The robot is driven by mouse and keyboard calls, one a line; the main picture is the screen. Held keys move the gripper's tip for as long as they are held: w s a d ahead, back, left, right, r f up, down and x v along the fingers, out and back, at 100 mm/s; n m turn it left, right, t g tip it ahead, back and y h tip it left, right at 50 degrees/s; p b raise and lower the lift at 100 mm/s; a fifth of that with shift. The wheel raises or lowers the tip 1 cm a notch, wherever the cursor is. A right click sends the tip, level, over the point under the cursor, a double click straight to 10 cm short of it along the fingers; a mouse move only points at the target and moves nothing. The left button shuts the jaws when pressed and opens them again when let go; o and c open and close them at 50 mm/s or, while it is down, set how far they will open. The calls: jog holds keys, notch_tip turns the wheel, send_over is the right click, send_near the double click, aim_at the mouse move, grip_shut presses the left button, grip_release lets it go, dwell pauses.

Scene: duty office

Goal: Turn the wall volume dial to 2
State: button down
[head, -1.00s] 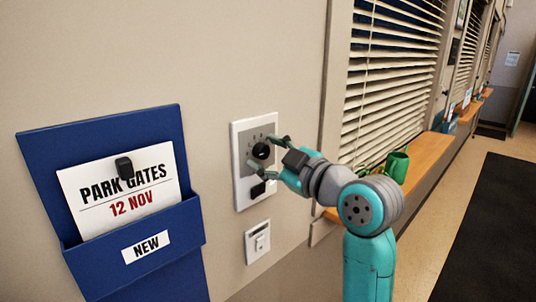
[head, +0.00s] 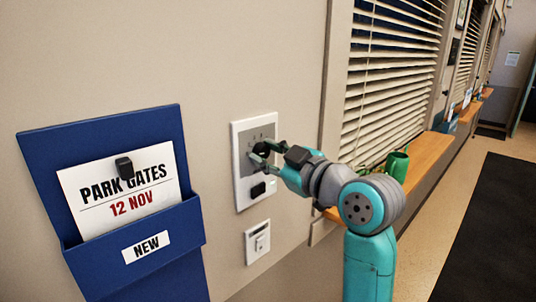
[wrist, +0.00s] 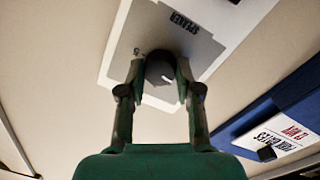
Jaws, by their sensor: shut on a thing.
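The volume dial (head: 259,148) is a dark round knob on a grey panel in a white wall plate (head: 238,172). Small marks above it in the head view are too small to read. In the wrist view the dial (wrist: 160,68) sits between my fingertips, with a pale pointer line on its face. A "5" shows beside it, and the word SPEAKER shows upside down on the panel (wrist: 180,25). My gripper (head: 264,153) is shut on the dial, with one finger on each side; it also fills the wrist view (wrist: 160,90). The fingers hide part of the scale.
A black control (head: 258,190) sits lower on the plate. A smaller white switch plate (head: 257,242) is below. A blue wall holder (head: 100,140) with a PARK GATES card (head: 120,190) hangs left.

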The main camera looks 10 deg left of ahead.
jog(key=m, duration=0.6)
jog(key=m+g, duration=0.1)
jog(key=m, duration=0.5)
jog(key=shift+w+d, duration=0.1)
dwell(0.4)
jog(key=c, duration=0.8)
grip_release()
jog(key=v, duration=1.2)
